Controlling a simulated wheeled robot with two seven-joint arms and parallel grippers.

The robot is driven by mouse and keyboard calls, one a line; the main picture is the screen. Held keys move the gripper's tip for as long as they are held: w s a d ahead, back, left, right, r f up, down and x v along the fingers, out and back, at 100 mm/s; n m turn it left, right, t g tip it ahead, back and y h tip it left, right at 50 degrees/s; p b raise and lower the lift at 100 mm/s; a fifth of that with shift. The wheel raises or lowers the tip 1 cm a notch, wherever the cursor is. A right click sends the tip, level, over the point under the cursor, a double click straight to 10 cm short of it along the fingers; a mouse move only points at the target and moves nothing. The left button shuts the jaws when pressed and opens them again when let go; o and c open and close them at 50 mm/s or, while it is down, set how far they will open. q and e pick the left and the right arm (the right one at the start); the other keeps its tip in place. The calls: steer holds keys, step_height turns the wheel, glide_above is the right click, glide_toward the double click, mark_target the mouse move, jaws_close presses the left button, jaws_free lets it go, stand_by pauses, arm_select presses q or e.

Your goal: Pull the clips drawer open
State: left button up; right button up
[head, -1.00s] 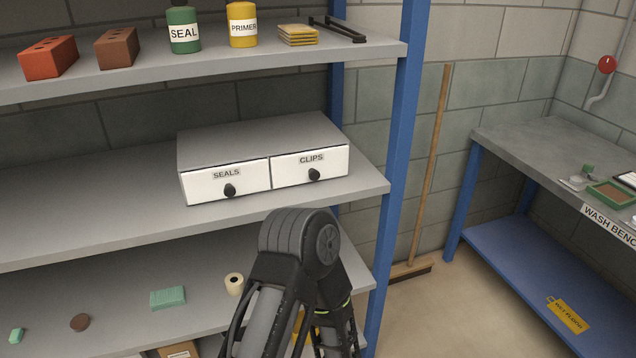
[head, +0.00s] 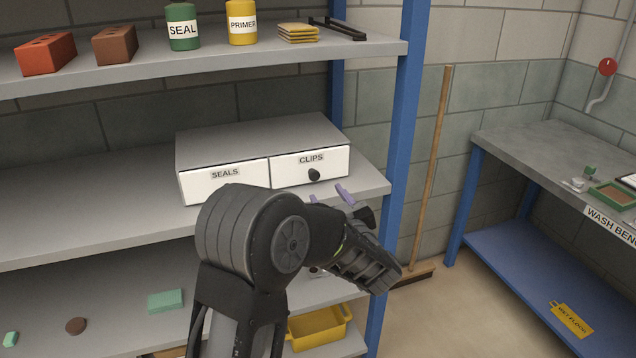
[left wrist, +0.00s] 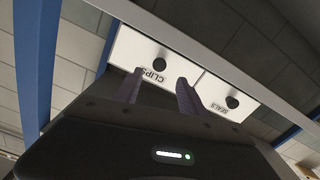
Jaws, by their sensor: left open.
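The clips drawer (head: 311,166) is the right one of a two-drawer grey unit on the middle shelf. It is shut, with a white front, a CLIPS label and a round black knob (head: 314,175). The left wrist view also shows its front (left wrist: 143,57) and knob (left wrist: 159,65). My left gripper (head: 343,194) is open and empty, its purple fingers in front of and below the clips drawer, apart from the knob. In the left wrist view the fingers (left wrist: 160,90) point toward the drawer fronts. My right gripper is not in view.
The seals drawer (head: 225,180) is beside it on the left, its knob hidden by my arm in the head view. A blue shelf post (head: 398,130) stands to the right. A yellow bin (head: 320,328) is on the bottom shelf.

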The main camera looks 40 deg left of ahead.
mark_target(315, 178)
arm_select(q)
steer(key=p+x, duration=0.1)
steer(key=x, duration=0.7)
steer(key=shift+f, duration=0.1)
steer(key=shift+d, duration=0.1)
jaws_close()
stand_by(0.4)
stand_by(0.9)
